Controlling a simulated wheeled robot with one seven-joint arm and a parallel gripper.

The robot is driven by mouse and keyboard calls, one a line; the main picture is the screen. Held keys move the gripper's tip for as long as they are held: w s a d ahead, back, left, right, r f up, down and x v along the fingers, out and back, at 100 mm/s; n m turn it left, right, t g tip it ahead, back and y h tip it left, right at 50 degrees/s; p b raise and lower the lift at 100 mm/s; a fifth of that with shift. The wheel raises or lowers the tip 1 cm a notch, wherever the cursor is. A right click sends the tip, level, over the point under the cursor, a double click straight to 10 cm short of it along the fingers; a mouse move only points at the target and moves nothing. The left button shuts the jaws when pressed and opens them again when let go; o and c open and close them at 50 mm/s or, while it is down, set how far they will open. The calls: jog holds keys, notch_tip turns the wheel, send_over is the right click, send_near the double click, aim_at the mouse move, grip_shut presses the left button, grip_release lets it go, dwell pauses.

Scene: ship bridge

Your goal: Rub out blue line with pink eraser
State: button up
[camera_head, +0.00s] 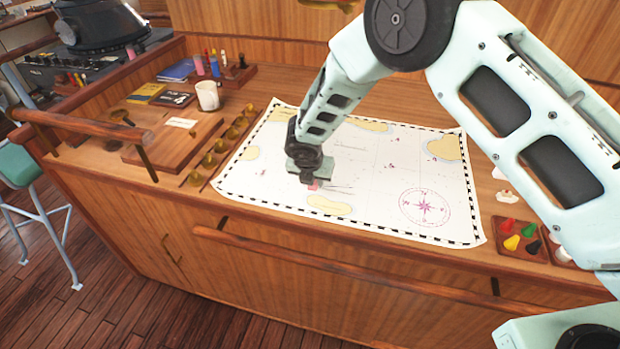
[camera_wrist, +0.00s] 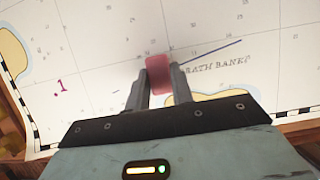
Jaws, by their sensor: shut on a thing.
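The pink eraser (camera_wrist: 157,75) is held between the two fingers of my gripper (camera_wrist: 160,86), low over the chart. In the head view my gripper (camera_head: 312,184) points down at the lower middle of the chart (camera_head: 270,185), with a bit of pink at its tip. The blue line (camera_wrist: 212,53) runs up and to the right from the eraser, above the printed words "RATH BANK". A short faint blue piece (camera_wrist: 116,92) shows left of the fingers. The stretch between is clear or hidden by the gripper. I cannot tell whether the eraser touches the paper.
A white mug (camera_head: 208,96), books and a wooden box lie left of the chart. A row of brass pieces (camera_head: 222,145) lines its left edge. A tray of coloured pieces (camera_head: 515,238) sits at the right. The chart around my gripper is free of objects.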

aim_at(346, 186)
jog(key=shift+s+d, duration=0.15)
jog(key=shift+d, duration=0.65)
jog(key=shift+s+d, duration=0.15)
jog(key=shift+d, duration=1)
jog(key=shift+d, duration=0.1)
jog(key=shift+s+d+b, duration=0.2)
jog(key=shift+d+b, duration=0.25)
jog(key=shift+d, duration=0.55)
jog(key=shift+d, duration=0.1)
jog(key=shift+s+d+b, duration=0.15)
jog(key=shift+d+b, duration=0.15)
jog(key=shift+d, duration=0.75)
